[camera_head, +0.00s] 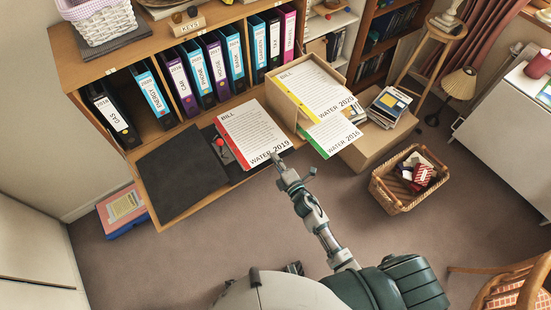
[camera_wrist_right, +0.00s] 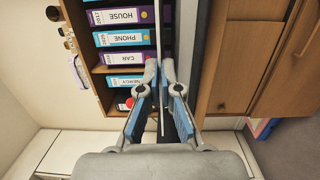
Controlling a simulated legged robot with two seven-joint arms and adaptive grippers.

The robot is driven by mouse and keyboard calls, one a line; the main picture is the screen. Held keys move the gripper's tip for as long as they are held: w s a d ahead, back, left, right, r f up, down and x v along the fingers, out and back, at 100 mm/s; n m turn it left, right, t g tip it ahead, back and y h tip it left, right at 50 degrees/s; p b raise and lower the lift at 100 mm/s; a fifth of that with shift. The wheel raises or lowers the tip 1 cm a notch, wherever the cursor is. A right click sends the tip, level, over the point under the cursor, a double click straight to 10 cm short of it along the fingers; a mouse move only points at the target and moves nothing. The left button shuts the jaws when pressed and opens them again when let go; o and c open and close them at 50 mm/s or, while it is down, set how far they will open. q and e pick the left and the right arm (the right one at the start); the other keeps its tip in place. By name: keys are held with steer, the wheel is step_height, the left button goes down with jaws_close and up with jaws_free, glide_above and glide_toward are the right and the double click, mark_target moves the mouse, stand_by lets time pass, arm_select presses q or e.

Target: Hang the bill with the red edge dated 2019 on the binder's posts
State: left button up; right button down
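The bill with the red edge dated 2019 (camera_head: 250,132) is a white sheet, its red strip on the left. My right gripper (camera_head: 277,158) is at its lower right corner. In the right wrist view the fingers (camera_wrist_right: 160,72) are closed on both sides of the sheet, seen edge-on (camera_wrist_right: 158,30). The open black binder (camera_head: 183,172) lies on the shelf, partly under the bill. Its red knob (camera_head: 219,142) shows left of the red edge, and also in the wrist view (camera_wrist_right: 129,103). The posts are hidden or too small to tell. My left gripper is not clearly visible.
Several labelled binders (camera_head: 213,66) stand behind.

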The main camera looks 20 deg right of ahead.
steer(key=shift+f, duration=0.15)
stand_by(0.3)
steer(key=c, duration=1.7)
jaws_free()
steer(key=shift+v, duration=1.8)
steer(key=shift+o, duration=1.4)
